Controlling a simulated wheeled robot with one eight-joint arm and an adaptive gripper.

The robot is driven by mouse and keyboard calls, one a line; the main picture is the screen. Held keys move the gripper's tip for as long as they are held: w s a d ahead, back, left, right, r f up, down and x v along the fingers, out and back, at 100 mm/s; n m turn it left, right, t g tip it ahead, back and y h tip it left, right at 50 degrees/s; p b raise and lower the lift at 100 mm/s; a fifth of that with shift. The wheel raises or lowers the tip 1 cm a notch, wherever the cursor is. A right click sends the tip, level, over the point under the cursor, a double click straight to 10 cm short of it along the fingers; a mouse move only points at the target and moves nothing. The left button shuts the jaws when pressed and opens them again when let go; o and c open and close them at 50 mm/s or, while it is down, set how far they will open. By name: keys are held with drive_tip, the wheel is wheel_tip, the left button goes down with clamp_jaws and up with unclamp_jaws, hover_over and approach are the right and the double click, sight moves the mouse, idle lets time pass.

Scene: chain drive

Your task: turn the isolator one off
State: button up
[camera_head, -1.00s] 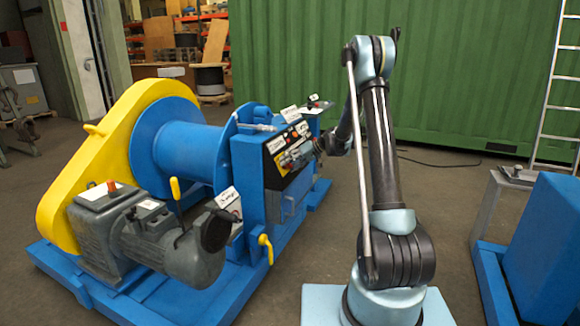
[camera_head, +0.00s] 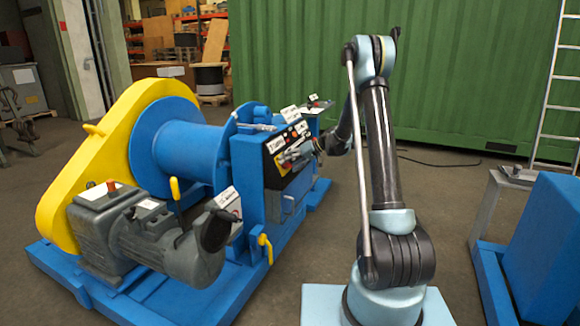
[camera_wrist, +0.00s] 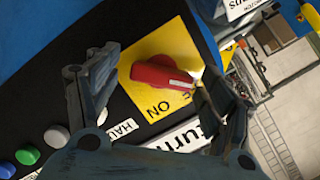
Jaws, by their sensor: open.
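The isolator is a red rotary handle (camera_wrist: 163,74) on a yellow plate (camera_wrist: 140,98) in the wrist view. Its white-marked end points right, and "ON" is printed on the plate beside it. My gripper (camera_wrist: 158,64) is open, with one finger to the left of the handle and the other to the right, close to its white-marked end. I cannot tell whether either finger touches it. In the head view my gripper (camera_head: 291,155) is at the black control panel (camera_head: 284,180) of the blue winch and hides most of the handle.
The winch's grey motor (camera_head: 165,245) stands left of my arm. A blue box (camera_head: 545,240) is at the right. Open floor lies behind my arm.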

drive_tip(key=v, duration=1.2)
drive_tip(key=s+d+r+m+h, duration=0.1)
drive_tip(key=s+d+r+h, duration=0.15)
drive_tip(key=s, duration=0.65)
drive_tip(key=s+d+r+m+h, duration=0.1)
drive_tip(key=s+d+r, duration=0.15)
drive_tip(key=s, duration=0.75)
drive_tip(key=s+d+r+m+h, duration=0.1)
drive_tip(key=s+d+r+h, duration=0.15)
drive_tip(key=s, duration=0.65)
drive_tip(key=s+d+f+m+h, duration=0.1)
drive_tip(key=s+d+f, duration=0.2)
drive_tip(key=s, duration=0.4)
drive_tip(key=s+d+f+m+h, duration=0.1)
drive_tip(key=s+d+f, duration=0.3)
drive_tip(key=s, duration=0.4)
drive_tip(key=s+d+f+m+h, duration=0.1)
drive_tip(key=s+d+f+h, duration=0.1)
drive_tip(key=s, duration=0.6)
drive_tip(key=shift+s+d+f+h, duration=0.25)
drive_tip(key=shift+d+f+h, duration=0.15)
drive_tip(key=shift+d+f, duration=0.45)
